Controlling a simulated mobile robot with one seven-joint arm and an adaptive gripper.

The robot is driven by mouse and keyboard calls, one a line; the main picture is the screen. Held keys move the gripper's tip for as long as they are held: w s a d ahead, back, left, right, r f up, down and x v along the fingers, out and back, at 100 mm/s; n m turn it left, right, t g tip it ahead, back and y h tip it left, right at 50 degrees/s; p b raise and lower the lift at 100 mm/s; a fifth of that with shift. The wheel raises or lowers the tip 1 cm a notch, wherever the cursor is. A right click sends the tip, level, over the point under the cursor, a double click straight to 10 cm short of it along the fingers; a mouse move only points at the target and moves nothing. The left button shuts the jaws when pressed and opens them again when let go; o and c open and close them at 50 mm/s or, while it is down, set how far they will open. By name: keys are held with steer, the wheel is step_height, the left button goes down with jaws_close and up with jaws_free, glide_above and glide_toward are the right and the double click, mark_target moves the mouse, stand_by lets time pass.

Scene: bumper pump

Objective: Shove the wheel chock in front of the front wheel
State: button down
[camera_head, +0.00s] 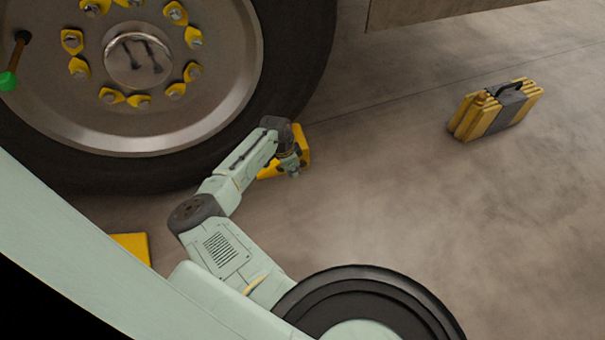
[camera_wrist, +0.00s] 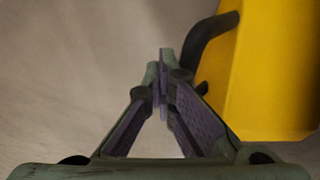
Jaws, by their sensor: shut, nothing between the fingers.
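The front wheel (camera_head: 60,118) is a large dark tyre with a metal rim and yellow lug markers, filling the upper left of the head view. A yellow wheel chock (camera_head: 303,144) lies on the floor close to the tyre's lower right, partly hidden behind my arm. My gripper (camera_head: 294,174) is low beside the chock. In the wrist view, the gripper (camera_wrist: 163,85) is shut with nothing between its fingers. The chock (camera_wrist: 275,70), with a dark handle (camera_wrist: 212,38), stands just right of the fingertips. I cannot tell whether they touch.
A yellow and grey case (camera_head: 495,110) with a handle stands on the floor at the right. Another yellow object (camera_head: 132,246) shows at the lower left, partly hidden. The floor (camera_head: 420,200) between my gripper and the case is clear.

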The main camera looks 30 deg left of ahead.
steer(key=shift+w+a+f+b, duration=0.1)
steer(key=shift+w+a+b, duration=0.2)
steer(key=shift+a+b, duration=0.2)
steer(key=shift+w+a+f+b, duration=0.1)
steer(key=shift+w+a+b, duration=0.15)
steer(key=shift+a+b, duration=0.25)
steer(key=shift+r, duration=0.2)
steer(key=shift+d+p, duration=0.1)
steer(key=shift+p, duration=0.2)
steer(key=shift+s+d, duration=0.1)
steer(key=shift+s+d+p, duration=0.6)
steer(key=shift+d+p, duration=0.3)
steer(key=shift+p, duration=0.35)
steer(key=shift+s+d, duration=0.1)
steer(key=shift+d, duration=0.15)
steer(key=shift+p, duration=0.3)
step_height(320, 180, up, 10)
steer(key=p, duration=0.8)
